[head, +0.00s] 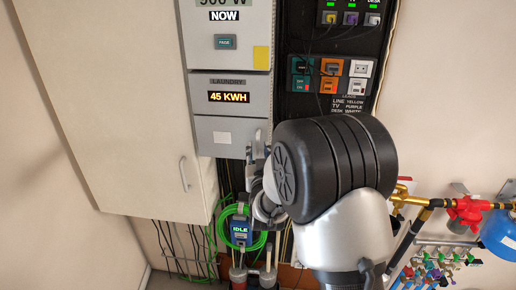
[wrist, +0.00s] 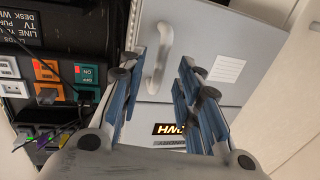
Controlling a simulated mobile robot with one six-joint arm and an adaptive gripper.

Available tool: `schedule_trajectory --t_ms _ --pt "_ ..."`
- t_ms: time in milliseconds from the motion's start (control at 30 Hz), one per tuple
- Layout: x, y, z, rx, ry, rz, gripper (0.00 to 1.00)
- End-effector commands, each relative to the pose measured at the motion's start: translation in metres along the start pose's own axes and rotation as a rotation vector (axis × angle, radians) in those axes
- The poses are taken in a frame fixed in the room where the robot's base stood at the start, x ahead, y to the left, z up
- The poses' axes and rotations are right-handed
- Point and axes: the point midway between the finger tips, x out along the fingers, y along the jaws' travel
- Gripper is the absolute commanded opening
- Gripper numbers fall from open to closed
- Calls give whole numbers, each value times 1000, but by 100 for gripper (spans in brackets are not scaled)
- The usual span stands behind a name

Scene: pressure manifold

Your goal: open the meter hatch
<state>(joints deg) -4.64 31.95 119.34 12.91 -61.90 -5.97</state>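The meter hatch (head: 203,131) is a grey panel below the amber 45 KWH display, with a pale label on it, and it looks shut. Its pale curved handle (wrist: 160,55) stands out from the panel (wrist: 195,40) in the wrist view, which shows the cabinet upside down. My gripper (wrist: 163,64) is open, its two blue-padded fingers on either side of the handle and apart from it. In the head view my gripper (head: 253,165) is at the hatch's lower right, partly hidden by my wrist.
A black switch panel (head: 297,106) with coloured switches is right of the hatch. A tall pale cabinet door (head: 120,100) with a handle is at left. Below are a green coiled cable (head: 226,222) and a device reading IDLE (head: 241,231). Pipes with a red valve (head: 466,211) are at right.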

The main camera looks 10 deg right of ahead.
Motion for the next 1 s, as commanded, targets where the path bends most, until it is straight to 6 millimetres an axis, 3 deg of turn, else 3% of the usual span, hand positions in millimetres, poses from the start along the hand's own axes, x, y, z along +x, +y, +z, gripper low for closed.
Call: schedule_trajectory --t_ms 200,467,1000 --pt "16 0 0 0 -1 0 31" --pt "17 0 0 0 0 0 31" --pt "17 0 0 0 0 0 0"
